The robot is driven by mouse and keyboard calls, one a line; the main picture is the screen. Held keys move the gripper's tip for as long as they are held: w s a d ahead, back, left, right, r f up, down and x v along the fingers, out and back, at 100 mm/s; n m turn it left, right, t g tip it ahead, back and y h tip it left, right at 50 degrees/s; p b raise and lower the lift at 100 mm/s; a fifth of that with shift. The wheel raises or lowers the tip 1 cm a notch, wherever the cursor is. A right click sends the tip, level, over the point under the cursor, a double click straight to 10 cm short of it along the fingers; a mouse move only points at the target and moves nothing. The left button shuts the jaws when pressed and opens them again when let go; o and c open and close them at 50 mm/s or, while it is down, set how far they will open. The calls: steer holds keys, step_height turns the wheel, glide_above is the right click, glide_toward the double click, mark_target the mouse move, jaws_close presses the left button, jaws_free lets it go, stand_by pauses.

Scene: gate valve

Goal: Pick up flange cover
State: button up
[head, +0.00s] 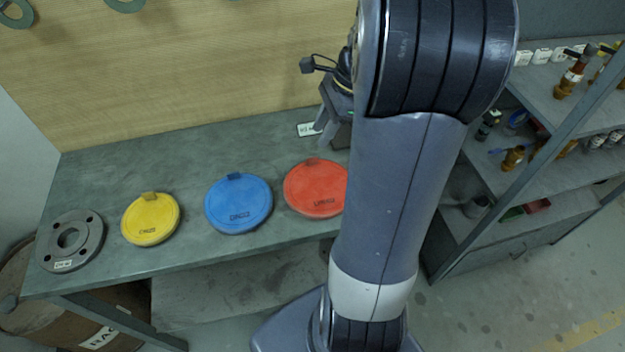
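Three round flange covers with small tabs lie flat on a grey-green workbench (200,260): a yellow one (150,220), a larger blue one (239,204) in the middle, and a red one (314,187) at the right. My arm hides the red cover's right edge. My gripper (327,138) shows partly behind my arm, pointing down, above and behind the red cover in the picture. It appears apart from the covers. One grey finger is visible; the rest is hidden, so its opening cannot be told.
A grey steel flange (70,241) with bolt holes lies at the bench's left end. A wooden panel (200,70) backs the bench. A shelf rack (545,190) with valves and small parts stands at the right. A rusty barrel (120,300) is below left.

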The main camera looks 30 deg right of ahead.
mark_target(308, 158)
steer(key=x, duration=0.8)
steer(key=shift+s+f, duration=0.1)
jaws_close()
